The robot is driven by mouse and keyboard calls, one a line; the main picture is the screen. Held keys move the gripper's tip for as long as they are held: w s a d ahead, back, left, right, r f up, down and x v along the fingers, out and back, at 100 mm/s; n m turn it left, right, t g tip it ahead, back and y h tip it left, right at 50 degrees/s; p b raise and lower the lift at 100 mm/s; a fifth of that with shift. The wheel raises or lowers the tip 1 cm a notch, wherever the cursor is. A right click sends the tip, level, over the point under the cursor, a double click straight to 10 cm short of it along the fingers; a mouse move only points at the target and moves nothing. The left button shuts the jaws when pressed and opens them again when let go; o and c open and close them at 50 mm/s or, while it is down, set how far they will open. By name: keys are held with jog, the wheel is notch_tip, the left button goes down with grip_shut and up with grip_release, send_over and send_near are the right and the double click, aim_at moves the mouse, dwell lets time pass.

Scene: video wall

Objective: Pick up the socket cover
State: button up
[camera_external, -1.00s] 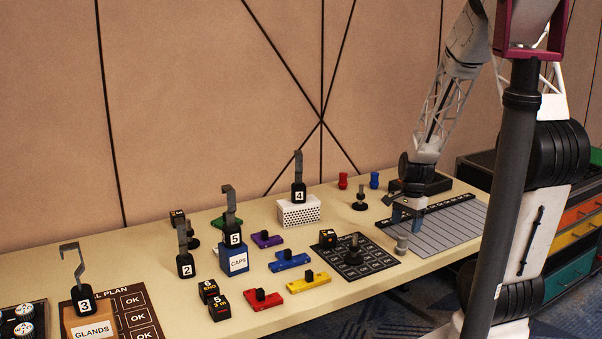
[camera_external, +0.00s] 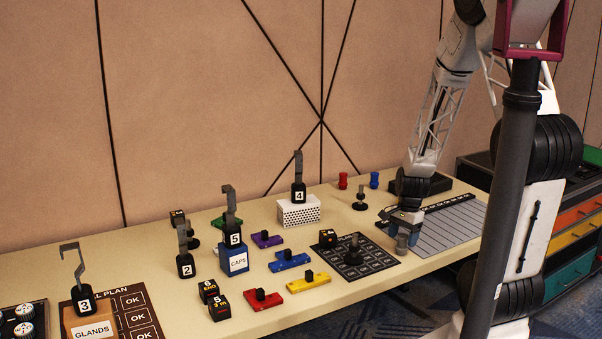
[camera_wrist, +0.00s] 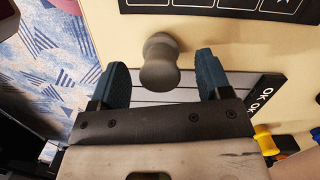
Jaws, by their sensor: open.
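A small grey knob-shaped piece (camera_external: 401,244), apparently the socket cover, stands on the table by the near left corner of the grey lined board. It also shows in the wrist view (camera_wrist: 160,70), with a round top and a narrower waist. My gripper (camera_external: 404,229) is low over the table right at this piece. In the wrist view my gripper (camera_wrist: 161,76) is open, with one blue finger on each side of the piece and a gap on both sides. The piece is not gripped. I cannot tell the exact fingertip height.
A dark OK mat (camera_external: 375,258) with a black knobbed piece lies to the left. Red (camera_external: 343,180) and blue (camera_external: 374,179) knobs and a black stand (camera_external: 360,200) are behind. A white perforated box (camera_external: 299,211) carries hook 4. The table's front edge is close.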

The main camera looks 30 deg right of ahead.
jog(key=shift+a+f, duration=0.1)
jog(key=shift+f, duration=1)
jog(key=c, duration=1)
